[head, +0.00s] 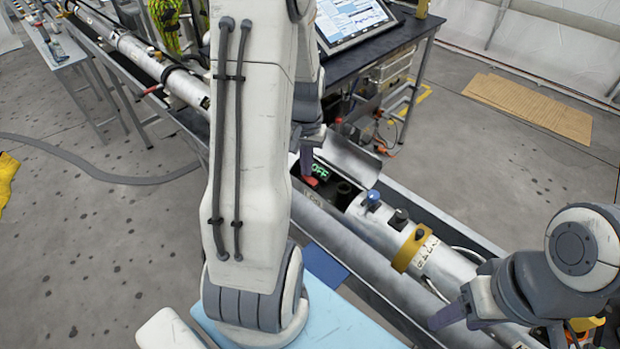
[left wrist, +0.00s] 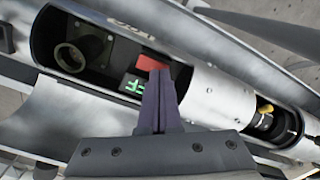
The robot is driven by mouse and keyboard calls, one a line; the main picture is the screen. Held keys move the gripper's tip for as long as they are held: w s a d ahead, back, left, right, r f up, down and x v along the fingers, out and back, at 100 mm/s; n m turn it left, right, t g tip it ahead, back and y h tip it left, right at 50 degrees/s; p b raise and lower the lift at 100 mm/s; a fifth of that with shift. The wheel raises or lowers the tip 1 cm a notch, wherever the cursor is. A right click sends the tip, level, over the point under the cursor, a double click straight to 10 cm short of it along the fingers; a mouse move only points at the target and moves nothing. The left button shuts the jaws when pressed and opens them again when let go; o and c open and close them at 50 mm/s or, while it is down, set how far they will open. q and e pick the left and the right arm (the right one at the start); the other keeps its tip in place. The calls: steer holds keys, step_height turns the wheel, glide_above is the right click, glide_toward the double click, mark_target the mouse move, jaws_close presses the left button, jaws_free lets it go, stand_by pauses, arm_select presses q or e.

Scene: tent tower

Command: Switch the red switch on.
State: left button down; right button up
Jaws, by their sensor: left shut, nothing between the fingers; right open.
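The red switch (head: 311,181) sits in an open hatch of the silver tube, beside a small display (head: 320,171) with green letters reading OFF. In the left wrist view the red switch (left wrist: 150,63) lies just beyond my fingertips, and the display (left wrist: 132,88) is partly covered by them. My left gripper (head: 307,165) is shut and empty, with its tips pointing down at the hatch next to the switch. It also shows in the left wrist view (left wrist: 158,82); whether it touches the switch I cannot tell. My right gripper (head: 500,326) is open over the tube's lower right part.
The raised hatch lid (head: 345,158) stands behind the opening. The silver tube (head: 375,222) carries a blue knob (head: 373,197), a black knob (head: 399,216) and a yellow band (head: 410,247). A dark table (head: 385,45) with a screen (head: 350,20) stands behind.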

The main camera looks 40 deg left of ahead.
arm_select(q)
steer(key=shift+f, duration=0.35)
steer(key=shift+r, duration=0.1)
step_height(320, 180, up, 7)
steer(key=p, duration=0.6)
stand_by(0.4)
stand_by(0.3)
